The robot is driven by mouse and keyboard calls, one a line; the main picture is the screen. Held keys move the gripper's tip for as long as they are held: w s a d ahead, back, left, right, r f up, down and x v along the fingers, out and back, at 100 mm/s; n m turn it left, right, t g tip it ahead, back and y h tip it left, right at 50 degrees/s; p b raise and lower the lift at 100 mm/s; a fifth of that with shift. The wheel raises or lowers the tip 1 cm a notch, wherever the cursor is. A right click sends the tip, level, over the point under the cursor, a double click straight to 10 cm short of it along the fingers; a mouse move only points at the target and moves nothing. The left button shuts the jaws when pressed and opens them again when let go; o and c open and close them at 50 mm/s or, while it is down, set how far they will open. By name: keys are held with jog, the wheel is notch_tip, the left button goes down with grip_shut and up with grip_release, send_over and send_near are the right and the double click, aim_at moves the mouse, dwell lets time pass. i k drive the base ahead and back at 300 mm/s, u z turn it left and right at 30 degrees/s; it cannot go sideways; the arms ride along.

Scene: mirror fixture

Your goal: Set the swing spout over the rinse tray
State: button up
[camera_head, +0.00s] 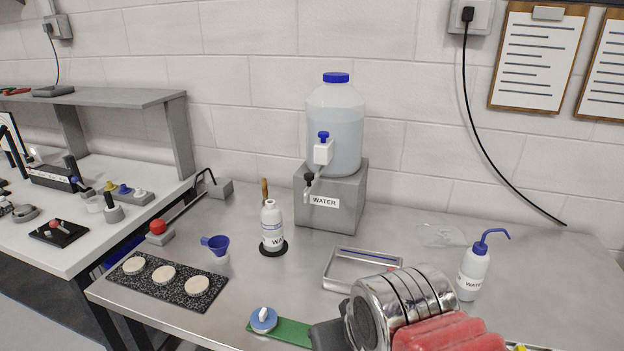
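The swing spout (307,189) is a small light tube under a black knob, below the white tap (323,151) with a blue handle on the water carboy (335,115). It points down near the front left edge of the grey block. The rinse tray (336,284) is a shallow metal rectangle on the bench, in front and to the right of the block. The spout's end is left of the tray, not over it. My silver arm and red ribbed part show at the bottom, right of and nearer than the tray. My gripper's fingertips cannot be made out.
The grey block (344,212) carries the carboy. A small water bottle (270,232) stands left of the block, and a wash bottle (473,270) right of the tray. Bench between block and tray is clear.

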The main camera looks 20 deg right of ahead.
aim_at(311, 178)
jog(key=k, duration=1.3)
jog(key=u, duration=0.45)
jog(key=i, duration=1.65)
jog(key=u, duration=0.15)
